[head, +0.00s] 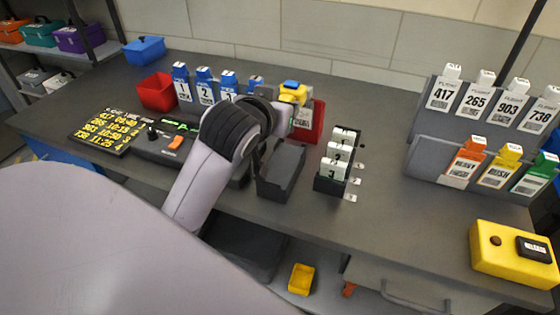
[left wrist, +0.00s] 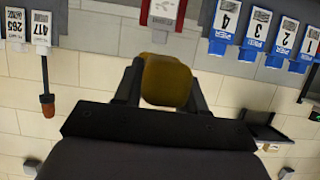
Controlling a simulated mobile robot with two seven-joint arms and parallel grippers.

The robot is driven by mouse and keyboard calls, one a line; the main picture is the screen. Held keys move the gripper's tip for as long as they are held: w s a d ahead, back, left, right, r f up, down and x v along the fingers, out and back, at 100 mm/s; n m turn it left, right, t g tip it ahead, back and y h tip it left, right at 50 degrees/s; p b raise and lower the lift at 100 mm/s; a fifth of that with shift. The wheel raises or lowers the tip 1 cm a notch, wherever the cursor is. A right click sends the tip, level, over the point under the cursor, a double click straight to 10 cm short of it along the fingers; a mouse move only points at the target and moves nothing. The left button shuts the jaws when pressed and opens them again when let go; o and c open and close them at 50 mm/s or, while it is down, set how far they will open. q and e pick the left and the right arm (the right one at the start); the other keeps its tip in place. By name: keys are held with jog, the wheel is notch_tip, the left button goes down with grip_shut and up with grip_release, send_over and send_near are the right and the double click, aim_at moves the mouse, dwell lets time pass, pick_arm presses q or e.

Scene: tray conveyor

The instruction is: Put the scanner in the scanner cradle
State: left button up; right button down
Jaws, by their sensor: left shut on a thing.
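The scanner is a yellow piece with a blue part on top (head: 293,92) in the head view. In the left wrist view its rounded yellow body (left wrist: 167,82) sits between the two dark fingers. My left gripper (head: 284,110) is shut on it and holds it up above the counter, in front of a red holder (head: 316,124) with a white label. A dark grey open-topped box (head: 281,180) stands on the counter below and nearer; it may be the scanner cradle, but I cannot tell for sure. My wrist hides part of the gripper. My right gripper is not in view.
A black rack (head: 328,184) of numbered white tags stands right of the grey box. A control panel (head: 160,145) and flight board (head: 101,132) lie left. Blue numbered tags (head: 204,86) and a red bin (head: 157,92) stand behind. The counter's right middle is clear.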

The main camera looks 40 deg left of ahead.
aim_at(280, 167)
pick_arm(q)
notch_tip(280, 167, down, 13)
jog(key=shift+f+b, duration=0.15)
jog(key=shift+b, duration=0.95)
jog(key=shift+f, duration=0.1)
jog(key=o, duration=1.2)
jog(key=shift+p+v, duration=1.3)
jog(key=shift+v, duration=4.75)
